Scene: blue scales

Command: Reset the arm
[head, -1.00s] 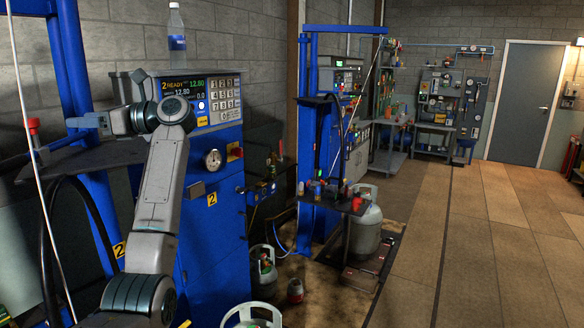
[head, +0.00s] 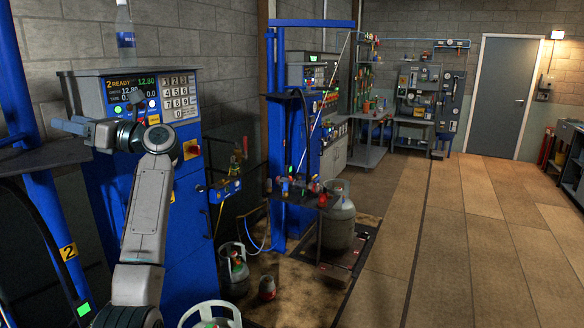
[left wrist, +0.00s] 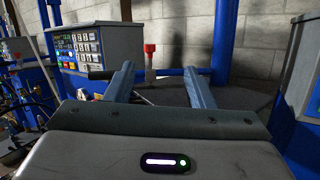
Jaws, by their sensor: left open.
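My left arm (head: 150,210) rises from the bottom of the head view, with its forearm upright and the wrist bent to the left. My left gripper (head: 68,126) points left, in front of the blue scale cabinet (head: 190,235) and below its display. In the left wrist view my left gripper (left wrist: 160,70) has its two fingers apart with nothing held between them. A red-topped fitting (left wrist: 150,50) shows beyond the gap between the fingers. My right gripper is in neither view.
A plastic bottle (head: 125,30) stands on the cabinet. A grey gas cylinder (head: 338,222) stands on a low scale platform, and smaller cylinders (head: 234,268) are on the floor. The tiled floor (head: 460,250) at the right is clear up to the grey door (head: 503,95).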

